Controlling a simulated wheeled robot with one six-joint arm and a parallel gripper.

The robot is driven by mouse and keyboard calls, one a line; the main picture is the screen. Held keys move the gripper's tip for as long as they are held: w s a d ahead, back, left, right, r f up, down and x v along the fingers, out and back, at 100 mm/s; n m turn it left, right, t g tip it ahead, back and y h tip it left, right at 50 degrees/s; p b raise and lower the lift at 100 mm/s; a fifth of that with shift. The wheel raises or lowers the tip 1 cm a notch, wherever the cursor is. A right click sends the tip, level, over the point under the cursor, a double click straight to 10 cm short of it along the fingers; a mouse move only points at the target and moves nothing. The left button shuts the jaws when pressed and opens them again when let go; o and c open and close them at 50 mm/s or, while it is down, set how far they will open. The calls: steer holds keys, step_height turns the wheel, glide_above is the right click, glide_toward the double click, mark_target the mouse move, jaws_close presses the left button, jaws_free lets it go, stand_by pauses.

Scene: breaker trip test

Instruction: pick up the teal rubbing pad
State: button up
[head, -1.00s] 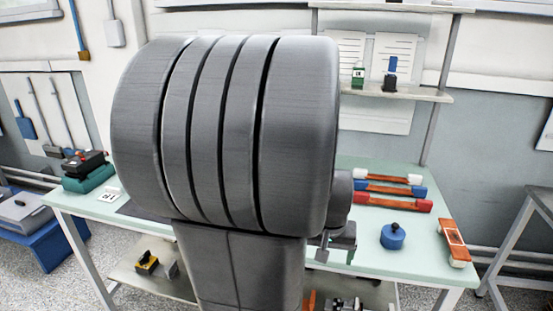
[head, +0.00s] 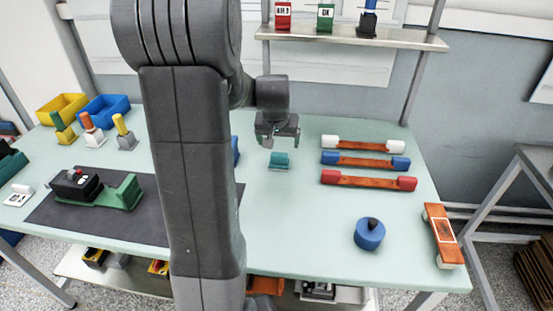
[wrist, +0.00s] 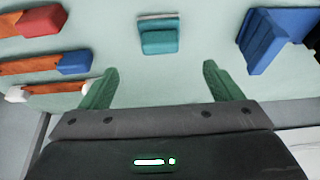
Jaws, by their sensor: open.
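The teal rubbing pad (head: 279,160) lies on the pale green table top, right of my arm's column in the head view. It is a small block with a lighter strip along one edge. In the wrist view the pad (wrist: 159,38) sits ahead of my gripper, roughly centred between the fingers but beyond their tips. My gripper (head: 277,139) hangs above and just behind the pad in the head view. In the wrist view my gripper (wrist: 160,80) shows two green fingers spread wide, with nothing between them. The pad is not touched.
White-ended (head: 363,144), blue-ended (head: 364,161) and red-ended (head: 368,180) bars lie to the right. A blue object (wrist: 275,38) stands beside the pad, partly behind my arm in the head view.

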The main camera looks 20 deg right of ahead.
mark_target(279, 154)
steer(key=p+x, duration=0.1)
steer(key=x, duration=0.9)
steer(key=shift+f, duration=0.3)
steer(key=c, duration=1.1)
step_height(279, 154, up, 10)
steer(key=shift+r, duration=0.1)
steer(key=shift+o, duration=0.9)
steer(key=shift+c, duration=0.3)
